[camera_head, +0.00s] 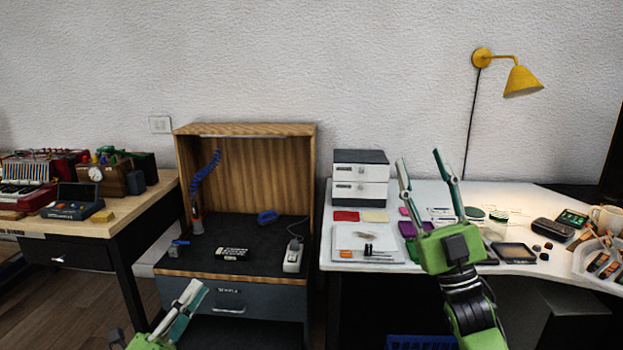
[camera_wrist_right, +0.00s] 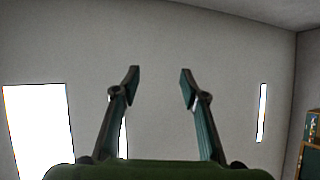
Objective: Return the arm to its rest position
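My right gripper (camera_head: 422,165) is raised in front of the white desk (camera_head: 345,205), with its fingers pointing up. My left gripper (camera_head: 188,298) is low at the bottom of the head view, in front of the dark cabinet's drawer. Only its finger ends and part of its green body show, and the fingers appear close together from this angle, so I cannot tell its opening.
A wooden-backed booth (camera_head: 245,175) stands in the middle, with a black device (camera_head: 232,253) and a white handset (camera_head: 292,256) on its dark top. A wooden bench (camera_head: 125,205) holds accordions at left.

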